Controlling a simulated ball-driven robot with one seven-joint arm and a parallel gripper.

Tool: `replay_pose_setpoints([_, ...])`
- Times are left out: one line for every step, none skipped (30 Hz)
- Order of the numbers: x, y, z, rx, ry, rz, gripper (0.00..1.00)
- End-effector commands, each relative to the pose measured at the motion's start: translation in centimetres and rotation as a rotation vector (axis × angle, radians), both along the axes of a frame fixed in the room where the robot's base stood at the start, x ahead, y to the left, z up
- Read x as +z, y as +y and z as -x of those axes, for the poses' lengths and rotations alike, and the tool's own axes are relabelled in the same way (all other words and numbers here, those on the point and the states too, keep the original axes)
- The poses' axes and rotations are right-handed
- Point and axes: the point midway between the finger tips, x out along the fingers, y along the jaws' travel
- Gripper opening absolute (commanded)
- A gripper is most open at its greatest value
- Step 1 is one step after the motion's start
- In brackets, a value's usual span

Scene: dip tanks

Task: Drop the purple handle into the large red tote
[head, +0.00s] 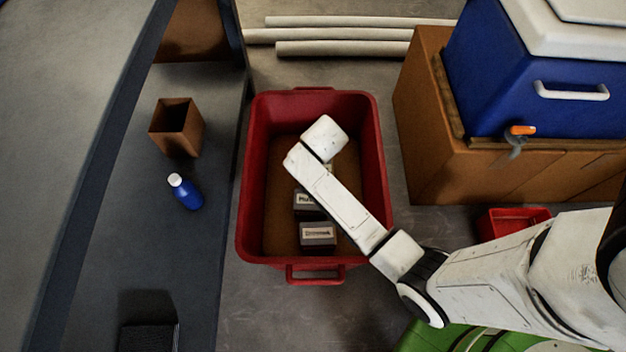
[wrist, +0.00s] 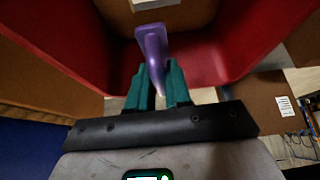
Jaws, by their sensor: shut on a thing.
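The large red tote (head: 376,150) stands on the floor in the middle of the head view. My arm reaches over it from the right, and its end hides my gripper and the handle in that view. In the wrist view, my gripper (wrist: 159,84) has teal fingers shut on the purple handle (wrist: 153,47). The handle points away from the fingers toward the tote's inside. The tote's red wall (wrist: 225,55) shows around and beyond it. How high the handle is over the tote's floor I cannot tell.
Small labelled grey boxes (head: 318,235) lie in the tote. Left is a dark bench with a blue bottle (head: 186,192) and an open brown box (head: 176,128). Right are a blue cooler (head: 500,85) on a brown cabinet and a small red bin (head: 500,222). White pipes (head: 340,47) lie behind.

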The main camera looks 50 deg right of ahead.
Motion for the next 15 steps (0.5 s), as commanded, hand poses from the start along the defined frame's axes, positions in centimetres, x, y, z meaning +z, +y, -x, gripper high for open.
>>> replay_pose_setpoints([-0.3,0.0,0.0,-0.001,0.000,0.001,0.00])
replay_pose_setpoints([-0.4,0.0,0.0,-0.002,-0.001,0.001,0.00])
replay_pose_setpoints([-0.6,0.0,0.0,-0.001,0.000,0.001,0.00])
replay_pose_setpoints([-0.8,0.0,0.0,-0.001,0.000,0.000,0.00])
replay_pose_setpoints([-1.1,0.0,0.0,-0.001,0.000,0.000,0.00])
replay_pose_setpoints([-1.4,0.0,0.0,-0.001,0.000,0.000,0.00])
replay_pose_setpoints([-1.7,0.0,0.0,0.000,0.000,0.000,0.00])
replay_pose_setpoints([-2.1,0.0,0.0,0.000,0.000,0.000,0.00])
replay_pose_setpoints([-2.5,0.0,0.0,0.000,0.000,0.000,0.00])
replay_pose_setpoints([-2.8,0.0,0.0,0.000,0.000,0.000,0.00])
replay_pose_setpoints([-3.2,0.0,0.0,0.000,0.000,0.000,0.00])
replay_pose_setpoints([-3.6,0.0,0.0,0.000,0.000,0.000,0.00])
replay_pose_setpoints([-4.0,0.0,0.0,0.000,0.000,0.000,0.00])
replay_pose_setpoints([-4.3,0.0,0.0,0.000,0.000,0.000,0.00])
replay_pose_setpoints([-4.7,0.0,0.0,0.000,0.000,0.000,0.00])
